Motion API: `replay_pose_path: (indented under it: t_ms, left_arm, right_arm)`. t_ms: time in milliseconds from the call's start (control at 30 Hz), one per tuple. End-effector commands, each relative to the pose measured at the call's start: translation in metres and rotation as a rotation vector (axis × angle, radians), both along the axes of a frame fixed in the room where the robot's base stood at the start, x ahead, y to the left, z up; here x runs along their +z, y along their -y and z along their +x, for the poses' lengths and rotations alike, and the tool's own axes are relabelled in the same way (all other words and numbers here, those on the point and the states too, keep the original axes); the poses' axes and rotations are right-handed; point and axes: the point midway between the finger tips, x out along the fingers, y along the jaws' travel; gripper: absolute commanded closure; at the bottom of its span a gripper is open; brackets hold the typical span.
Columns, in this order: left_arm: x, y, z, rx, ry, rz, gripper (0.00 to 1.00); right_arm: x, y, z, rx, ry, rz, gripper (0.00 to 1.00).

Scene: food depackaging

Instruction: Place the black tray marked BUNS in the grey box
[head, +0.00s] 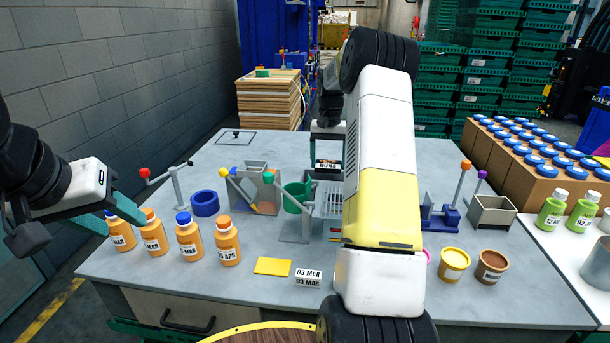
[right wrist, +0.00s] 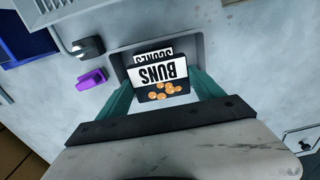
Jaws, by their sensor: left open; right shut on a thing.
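The black tray marked BUNS (right wrist: 160,82) has a white label and a picture of round buns. My right gripper (right wrist: 163,98) is shut on it, with a teal finger on each side. The tray also shows small beneath my right gripper in the head view (head: 328,163). In the right wrist view it overlaps the opening of the grey box (right wrist: 195,46); I cannot tell how deep it sits. A card marked SCONES (right wrist: 153,57) shows just behind it in the box. My left gripper (head: 112,213) is open and empty at the left, near the orange bottles.
Several orange bottles (head: 188,238) stand at the front left. A purple piece (right wrist: 92,78) lies beside the box. Pots (head: 454,264) stand front right. My right arm hides the table's middle right.

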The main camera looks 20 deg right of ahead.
Motion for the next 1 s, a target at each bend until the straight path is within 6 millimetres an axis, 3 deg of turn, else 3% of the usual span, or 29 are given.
replay_pose_path:
  t_ms: [400,1000]
  left_arm:
    - [0.000,0.000,0.000,0.000,0.000,0.000,0.54]
    - [0.000,0.000,0.000,0.000,0.000,0.000,0.54]
  right_arm:
    - [-0.054,-0.001,0.000,0.001,0.000,0.001,0.72]
    - [-0.065,-0.001,0.000,0.000,0.001,0.000,0.72]
